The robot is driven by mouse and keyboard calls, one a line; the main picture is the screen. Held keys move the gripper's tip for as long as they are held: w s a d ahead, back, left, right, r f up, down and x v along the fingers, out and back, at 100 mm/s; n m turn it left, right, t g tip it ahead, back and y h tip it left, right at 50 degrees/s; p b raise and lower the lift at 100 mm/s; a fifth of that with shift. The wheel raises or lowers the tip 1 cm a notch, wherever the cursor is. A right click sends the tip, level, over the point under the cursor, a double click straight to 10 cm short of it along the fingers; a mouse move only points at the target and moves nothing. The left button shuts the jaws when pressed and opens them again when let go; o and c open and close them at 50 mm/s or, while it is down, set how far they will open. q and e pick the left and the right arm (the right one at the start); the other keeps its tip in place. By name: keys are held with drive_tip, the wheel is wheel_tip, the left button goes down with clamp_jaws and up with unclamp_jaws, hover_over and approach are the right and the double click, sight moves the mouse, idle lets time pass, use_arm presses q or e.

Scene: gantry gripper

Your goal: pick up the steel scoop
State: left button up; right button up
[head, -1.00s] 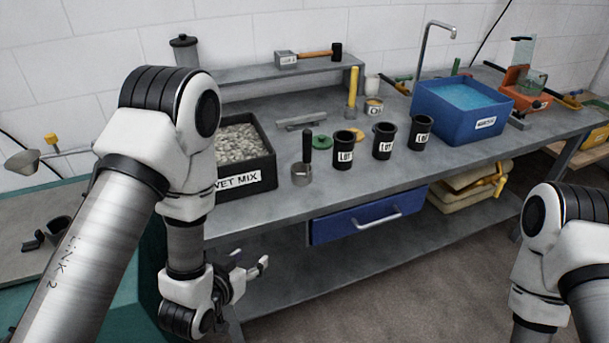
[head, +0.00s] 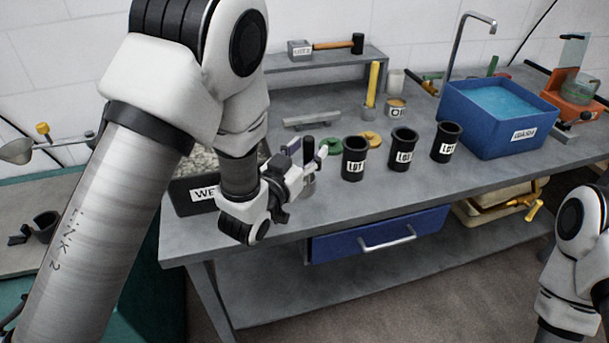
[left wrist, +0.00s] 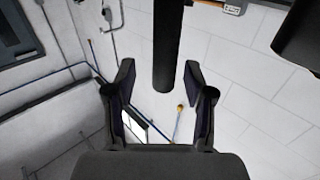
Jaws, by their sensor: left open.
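The steel scoop stands on the bench, its black upright handle (head: 308,151) above a steel cup (head: 309,185). My left gripper (head: 306,160) is open at the scoop, its fingers close to the handle and partly covering the scoop. In the left wrist view the dark handle (left wrist: 167,45) comes down from the top, lined up between the two open fingertips (left wrist: 160,80). Whether the fingers touch the handle I cannot tell. My right gripper is out of view; only part of the right arm shows.
The WET MIX bin (head: 190,195) of gravel is left of the scoop, partly behind my left arm. A black LOT cup (head: 355,160) stands close on the right, with two more beyond. A green ring (head: 330,143) lies behind. The blue water tub (head: 500,120) is farther right.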

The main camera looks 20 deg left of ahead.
use_arm(q)
drive_tip(key=w, duration=0.1)
drive_tip(key=w+f, duration=0.1)
drive_tip(key=w, duration=0.1)
drive_tip(key=shift+a+f, duration=0.2)
drive_tip(key=shift+f, duration=0.1)
drive_tip(key=shift+s+r, duration=0.2)
drive_tip(key=shift+s, duration=0.1)
drive_tip(key=shift+c, duration=0.3)
drive_tip(key=shift+s+d+r, duration=0.15)
drive_tip(key=shift+s+r, duration=0.15)
drive_tip(key=shift+s, duration=0.1)
drive_tip(key=c, duration=0.6)
drive_tip(key=shift+s+r, duration=0.1)
drive_tip(key=shift+s, duration=0.1)
clamp_jaws()
drive_tip(key=shift+w+f, duration=0.2)
